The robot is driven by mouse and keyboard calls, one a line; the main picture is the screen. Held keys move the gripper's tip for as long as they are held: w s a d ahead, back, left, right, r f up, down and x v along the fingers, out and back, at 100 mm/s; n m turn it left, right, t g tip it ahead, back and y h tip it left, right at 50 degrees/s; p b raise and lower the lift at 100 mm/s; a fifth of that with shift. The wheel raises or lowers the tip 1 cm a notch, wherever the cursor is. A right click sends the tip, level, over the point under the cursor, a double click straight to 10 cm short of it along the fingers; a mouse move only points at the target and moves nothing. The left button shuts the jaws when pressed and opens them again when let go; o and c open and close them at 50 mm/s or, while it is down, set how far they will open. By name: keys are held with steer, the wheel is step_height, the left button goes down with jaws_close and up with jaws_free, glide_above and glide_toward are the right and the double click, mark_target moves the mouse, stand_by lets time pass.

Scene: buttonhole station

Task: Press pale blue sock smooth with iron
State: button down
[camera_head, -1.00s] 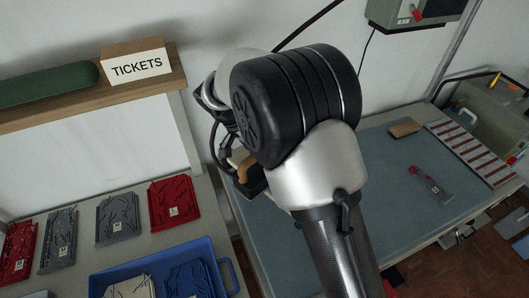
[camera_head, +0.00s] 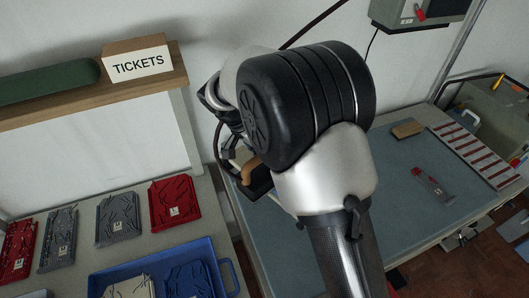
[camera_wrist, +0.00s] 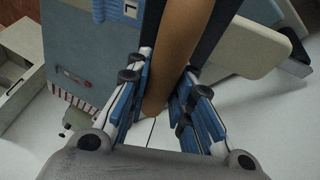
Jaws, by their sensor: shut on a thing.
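My gripper (camera_wrist: 162,80) is shut on a brown handle (camera_wrist: 182,40), which runs up between its blue-padded fingers in the wrist view. I take this as the iron's handle. The tan handle also shows in the head view (camera_head: 250,168), beside a black body (camera_head: 259,186) over the blue-grey table. My arm hides most of the iron there. A blue piece with ribbed lines (camera_wrist: 120,11) lies at the top of the wrist view, left of the handle. It may be the pale blue sock, but it is cut off. No sock shows clearly in the head view.
A blue tray (camera_head: 228,273) with garments and several ticketed pieces stands at left. A cream board (camera_wrist: 240,48) lies right of the handle.

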steer(key=shift+s+d+r+b, duration=0.1)
steer(key=shift+s+d+b, duration=0.7)
steer(key=shift+s+d, duration=0.2)
stand_by(0.4)
steer(key=shift+s+d, duration=0.2)
steer(key=shift+d, duration=0.05)
steer(key=shift+s+d+b, duration=0.45)
steer(key=shift+b, duration=0.15)
steer(key=shift+s+d, duration=0.2)
steer(key=shift+s, duration=0.05)
steer(key=shift+s+d, duration=0.1)
steer(key=shift+s+d+b, duration=0.15)
steer(key=shift+s+b, duration=0.05)
steer(key=shift+b, duration=0.15)
steer(key=shift+w, duration=0.1)
steer(key=shift+w+a, duration=0.4)
steer(key=shift+a, duration=0.05)
steer(key=shift+w+a+p, duration=0.55)
steer(key=shift+w+a, duration=0.65)
stand_by(0.5)
